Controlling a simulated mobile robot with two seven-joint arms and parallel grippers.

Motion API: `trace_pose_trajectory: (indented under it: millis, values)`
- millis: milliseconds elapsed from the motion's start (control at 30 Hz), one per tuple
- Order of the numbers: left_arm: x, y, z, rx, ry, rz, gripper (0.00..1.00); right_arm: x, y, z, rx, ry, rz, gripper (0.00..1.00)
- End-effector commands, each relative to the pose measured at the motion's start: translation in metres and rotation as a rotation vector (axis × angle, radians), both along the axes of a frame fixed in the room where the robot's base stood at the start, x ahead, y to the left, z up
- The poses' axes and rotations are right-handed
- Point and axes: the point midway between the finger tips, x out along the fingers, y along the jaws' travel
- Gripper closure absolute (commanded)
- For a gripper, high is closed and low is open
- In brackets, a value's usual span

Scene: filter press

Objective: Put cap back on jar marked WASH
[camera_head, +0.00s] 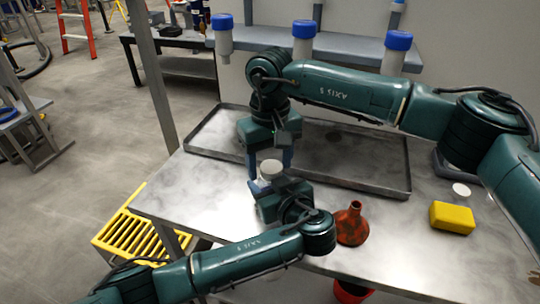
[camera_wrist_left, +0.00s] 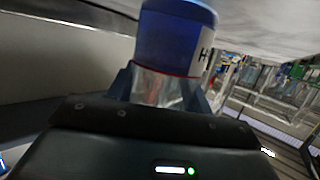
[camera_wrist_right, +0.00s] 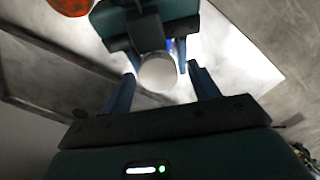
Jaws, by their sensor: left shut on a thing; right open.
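My left gripper (camera_head: 268,188) is shut on a jar (camera_wrist_left: 176,35), which looks blue and clear, with a white label showing an "H". In the head view the jar (camera_head: 262,187) is mostly hidden by my grippers. A pale round cap-like top (camera_wrist_right: 158,73) shows over the jar; it also shows in the head view (camera_head: 270,168). I cannot tell whether it is fully seated. My right gripper (camera_wrist_right: 160,78) points down with its fingers open, one on each side of the pale top. A separate flat white disc (camera_head: 461,189) lies on the table at the right.
A shallow metal tray (camera_head: 397,190) lies behind the grippers. A red-brown funnel-shaped flask (camera_head: 352,226) and a yellow block (camera_head: 452,218) stand near the front. Blue-capped bottles (camera_head: 303,38) line the shelf behind. A yellow slatted stand (camera_head: 140,237) is beside the table.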

Motion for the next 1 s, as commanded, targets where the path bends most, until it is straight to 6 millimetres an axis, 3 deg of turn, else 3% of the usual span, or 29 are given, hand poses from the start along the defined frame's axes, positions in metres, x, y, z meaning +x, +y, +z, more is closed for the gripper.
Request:
trace_pose_trajectory:
  millis: [100, 667, 833, 1000]
  values:
    - [0.0001, -0.0001, 0.0005, 0.0, -0.001, 0.0, 1.0, 0.0, -0.0001, 0.0002, 0.0, 0.0, 0.0, 0.4]
    - [0.0001, -0.0004, 0.0005, 0.0, -0.001, -0.001, 1.0, -0.0004, 0.0007, 0.0006, 0.001, 0.0, 0.001, 0.86]
    - [0.0001, -0.0006, 0.0006, 0.0, -0.001, -0.002, 1.0, -0.0005, 0.0008, 0.0006, 0.001, 0.001, -0.077, 0.87]
    - [0.0001, -0.0007, 0.0006, 0.0, -0.001, -0.003, 1.0, -0.0002, 0.0007, 0.0005, 0.0, 0.0, -0.351, 0.87]
